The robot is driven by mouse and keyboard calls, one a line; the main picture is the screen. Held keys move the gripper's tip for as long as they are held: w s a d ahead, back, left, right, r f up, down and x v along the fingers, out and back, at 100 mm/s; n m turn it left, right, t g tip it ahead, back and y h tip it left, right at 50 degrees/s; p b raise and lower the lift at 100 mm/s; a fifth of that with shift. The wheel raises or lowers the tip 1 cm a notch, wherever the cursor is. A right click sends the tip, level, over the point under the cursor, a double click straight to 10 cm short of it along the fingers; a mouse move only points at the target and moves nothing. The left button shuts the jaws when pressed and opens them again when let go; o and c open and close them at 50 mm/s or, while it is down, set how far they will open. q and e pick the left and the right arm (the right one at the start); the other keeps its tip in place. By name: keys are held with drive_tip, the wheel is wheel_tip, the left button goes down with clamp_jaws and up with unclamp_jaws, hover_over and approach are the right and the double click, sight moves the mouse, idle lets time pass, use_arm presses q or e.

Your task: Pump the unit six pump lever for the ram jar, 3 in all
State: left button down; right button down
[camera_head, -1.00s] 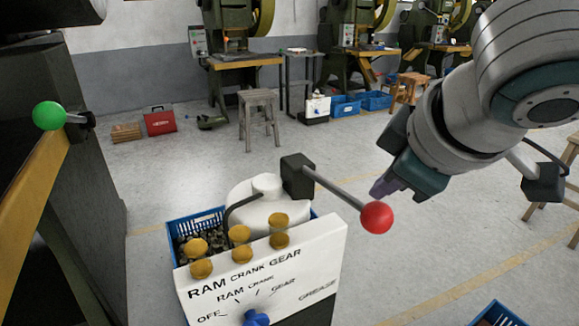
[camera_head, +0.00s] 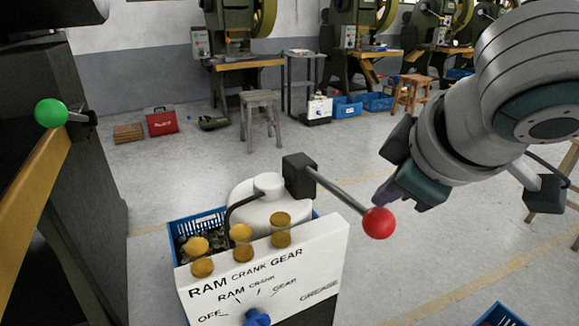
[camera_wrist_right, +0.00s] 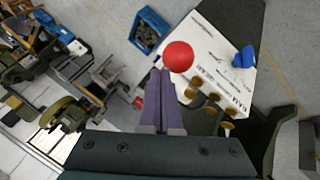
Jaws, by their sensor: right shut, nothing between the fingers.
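The pump lever (camera_head: 340,192) is a grey bar running from a black block down to the right, ending in a red ball (camera_head: 379,223). The white pump unit (camera_head: 318,250) below it is marked RAM, CRANK, GEAR and GREASE. A blue selector knob (camera_head: 257,317) sits at its lower front; where it points is unclear. My right gripper (camera_head: 383,195) is shut and empty, its purple fingertips just above the red ball. In the right wrist view the fingertips (camera_wrist_right: 158,75) are beside the ball (camera_wrist_right: 179,56); contact cannot be told. My left gripper is out of view.
Several yellow-brown caps (camera_head: 241,234) line the unit's top edge. A blue crate (camera_head: 180,228) stands behind it. A machine with a green ball handle (camera_head: 51,113) is at left. A grey stool (camera_head: 261,101) stands farther back.

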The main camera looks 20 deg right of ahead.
sight(387, 219)
drive_tip(key=shift+f, duration=0.3)
drive_tip(key=shift+s+f+b, duration=0.15)
drive_tip(key=shift+f+b, duration=0.2)
drive_tip(key=shift+f, duration=0.2)
idle(0.5)
drive_tip(key=shift+f, duration=0.5)
idle(0.3)
drive_tip(key=shift+s+f+b, duration=0.15)
drive_tip(key=shift+f+b, duration=0.3)
drive_tip(key=shift+f, duration=0.15)
idle(0.3)
drive_tip(key=shift+s+f, duration=0.1)
drive_tip(key=shift+f, duration=0.5)
idle(0.8)
idle(0.3)
drive_tip(key=shift+r+p, duration=1)
drive_tip(key=shift+r, duration=0.1)
drive_tip(key=r+p, duration=0.1)
drive_tip(key=p, duration=0.1)
drive_tip(key=r+p, duration=0.1)
drive_tip(key=r, duration=0.1)
drive_tip(key=r+p, duration=0.1)
drive_tip(key=p, duration=0.1)
drive_tip(key=shift+w+r+p, duration=0.3)
drive_tip(key=shift+w+r, duration=0.15)
drive_tip(key=shift+r, duration=0.05)
